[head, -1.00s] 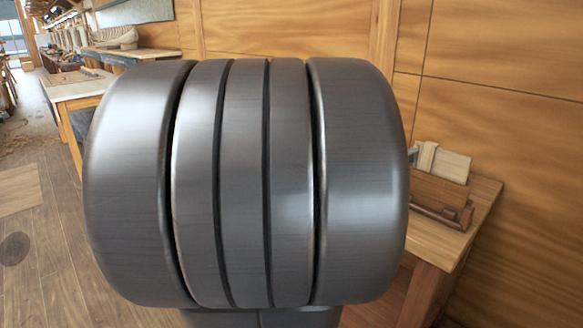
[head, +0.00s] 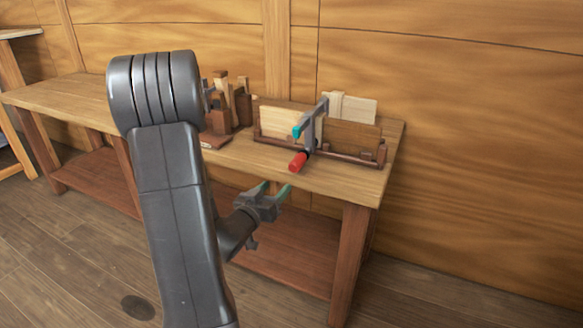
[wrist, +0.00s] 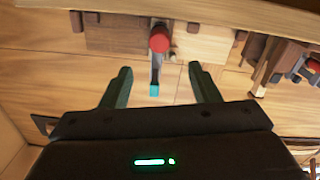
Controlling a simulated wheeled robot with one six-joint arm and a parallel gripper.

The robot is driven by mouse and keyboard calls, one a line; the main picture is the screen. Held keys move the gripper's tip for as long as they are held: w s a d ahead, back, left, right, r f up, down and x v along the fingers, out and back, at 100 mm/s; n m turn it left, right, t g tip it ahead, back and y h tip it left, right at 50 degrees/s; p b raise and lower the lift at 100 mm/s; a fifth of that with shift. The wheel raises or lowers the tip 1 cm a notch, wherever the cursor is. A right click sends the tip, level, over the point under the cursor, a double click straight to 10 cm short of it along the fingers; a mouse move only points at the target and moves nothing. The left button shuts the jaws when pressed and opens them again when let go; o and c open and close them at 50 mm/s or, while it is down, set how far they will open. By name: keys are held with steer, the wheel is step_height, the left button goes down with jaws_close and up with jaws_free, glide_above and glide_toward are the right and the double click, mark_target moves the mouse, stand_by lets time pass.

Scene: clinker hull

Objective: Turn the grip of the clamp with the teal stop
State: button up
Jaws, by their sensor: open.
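The clamp (head: 311,128) with the teal stop (head: 297,131) stands in a low wooden rack on the bench, its grey bar tilted and its red grip (head: 298,162) pointing toward the front edge. In the wrist view the red grip (wrist: 159,40) and teal stop (wrist: 154,90) show ahead, between the lines of the fingers. My gripper (head: 274,190) is open and empty, with green fingers, in front of the bench and short of the grip. It also shows in the wrist view (wrist: 158,78).
The rack (head: 372,160) holds several upright boards. A wooden holder with tools (head: 236,108) stands to its left, near my arm. The bench top (head: 340,181) is bare along its front edge, and a lower shelf (head: 290,250) lies beneath.

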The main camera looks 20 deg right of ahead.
mark_target(293, 169)
steer(key=p+x, duration=0.1)
steer(key=x, duration=1.2)
steer(key=shift+w+d, duration=0.2)
steer(key=shift+d, duration=0.1)
steer(key=c, duration=1)
